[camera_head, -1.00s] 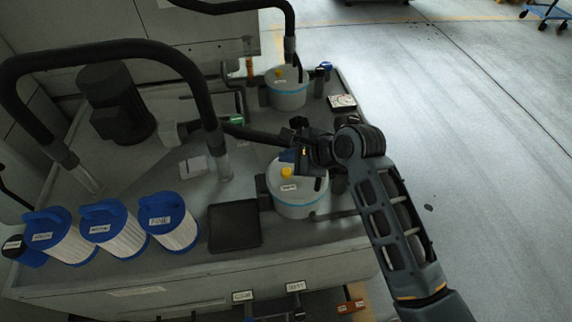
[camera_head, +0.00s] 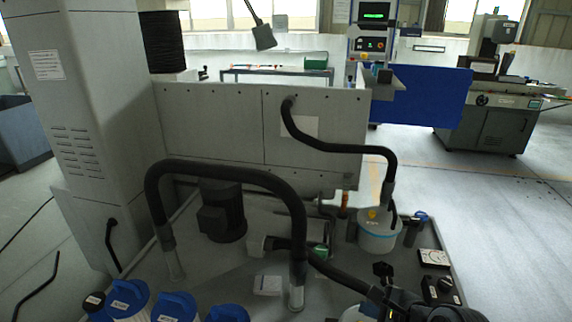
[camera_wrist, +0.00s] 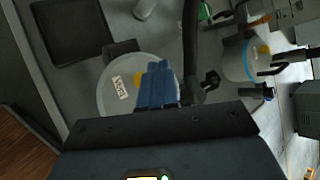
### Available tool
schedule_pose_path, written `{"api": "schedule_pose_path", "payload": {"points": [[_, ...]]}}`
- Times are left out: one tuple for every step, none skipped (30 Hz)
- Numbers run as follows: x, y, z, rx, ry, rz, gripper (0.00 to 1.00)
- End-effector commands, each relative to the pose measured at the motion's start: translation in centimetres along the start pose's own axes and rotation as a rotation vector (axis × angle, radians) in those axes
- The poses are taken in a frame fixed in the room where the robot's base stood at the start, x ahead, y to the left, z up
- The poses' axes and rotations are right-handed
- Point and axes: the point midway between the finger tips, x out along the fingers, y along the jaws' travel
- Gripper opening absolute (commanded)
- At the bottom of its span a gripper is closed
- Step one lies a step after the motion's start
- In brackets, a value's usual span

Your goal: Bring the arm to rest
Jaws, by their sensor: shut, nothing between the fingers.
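In the wrist view my gripper (camera_wrist: 158,70) is shut and empty, its blue fingers together. They show in front of a white round canister (camera_wrist: 112,76) with a label and a yellow cap. I cannot tell the height between them. In the head view the dark end of my arm shows at the bottom right, over the near canister (camera_head: 350,309), which is mostly cut off. My fingers cannot be made out there.
A second canister (camera_head: 378,238) with a yellow cap, a dial box (camera_head: 434,258) and a black hose (camera_head: 230,172) stand on the grey machine top. Blue-capped filters (camera_head: 176,305) line the front left. A dark flat tray (camera_wrist: 72,42) lies near the canister. Open floor (camera_head: 500,210) is at right.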

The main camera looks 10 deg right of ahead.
Motion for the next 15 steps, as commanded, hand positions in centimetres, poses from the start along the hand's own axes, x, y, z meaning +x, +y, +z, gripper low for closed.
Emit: {"api": "schedule_pose_path", "payload": {"points": [[-0.2,1.2,-0.3,-0.026,0.005,-0.006,0.0],[-0.3,1.9,-0.5,-0.052,0.01,-0.015,0.0],[-0.6,3.1,-0.7,-0.092,0.017,-0.028,0.0],[-1.0,4.0,-0.9,-0.127,0.023,-0.04,0.0],[-1.3,5.0,-1.1,-0.166,0.031,-0.053,0.0],[-1.9,6.3,-1.4,-0.224,0.043,-0.072,0.0],[-2.4,7.2,-1.6,-0.267,0.053,-0.086,0.0],[-3.0,8.1,-1.8,-0.312,0.064,-0.101,0.0],[-3.8,9.3,-2.1,-0.372,0.079,-0.119,0.0],[-4.4,10.1,-2.2,-0.419,0.09,-0.132,0.0],[-5.1,10.9,-2.4,-0.464,0.103,-0.144,0.0],[-6.0,12.0,-2.6,-0.526,0.12,-0.159,0.0],[-6.8,12.8,-2.8,-0.572,0.133,-0.171,0.0],[-7.6,13.5,-2.9,-0.62,0.148,-0.182,0.0],[-8.7,14.4,-3.0,-0.684,0.166,-0.197,0.0]]}}
